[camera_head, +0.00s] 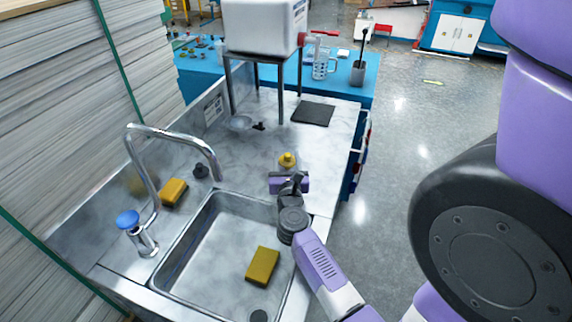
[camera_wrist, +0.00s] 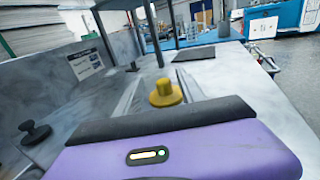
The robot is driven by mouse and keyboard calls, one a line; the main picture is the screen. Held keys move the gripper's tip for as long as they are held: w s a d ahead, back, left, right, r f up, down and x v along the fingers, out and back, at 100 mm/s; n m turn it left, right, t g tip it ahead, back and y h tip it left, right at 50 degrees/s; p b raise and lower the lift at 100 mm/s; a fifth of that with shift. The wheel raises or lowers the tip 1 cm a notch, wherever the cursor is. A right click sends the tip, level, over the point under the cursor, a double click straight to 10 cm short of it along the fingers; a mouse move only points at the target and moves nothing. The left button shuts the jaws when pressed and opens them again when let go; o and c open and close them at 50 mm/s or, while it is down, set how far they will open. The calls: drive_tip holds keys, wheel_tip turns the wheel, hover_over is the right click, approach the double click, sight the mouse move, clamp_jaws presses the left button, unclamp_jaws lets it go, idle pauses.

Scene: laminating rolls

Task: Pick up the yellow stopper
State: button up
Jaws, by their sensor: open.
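The yellow stopper (camera_head: 288,160) stands upright on the marbled counter, just beyond the back right corner of the sink. In the wrist view the yellow stopper (camera_wrist: 166,93) shows near the centre, a round base with a narrower knob on top. My gripper (camera_head: 288,174) is right in front of it on the near side. In the wrist view my gripper (camera_wrist: 160,82) is open and empty, with pale fingers to the left and right of the stopper. I cannot tell whether either finger touches it.
The curved faucet (camera_head: 150,190) rises at left. A black mat (camera_head: 312,113) and a stand with a white tank (camera_head: 262,25) are farther back.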

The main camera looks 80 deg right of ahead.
drive_tip(key=x, duration=0.5)
drive_tip(key=shift+s+d+f, duration=0.15)
drive_tip(key=shift+d+f, duration=0.05)
clamp_jaws()
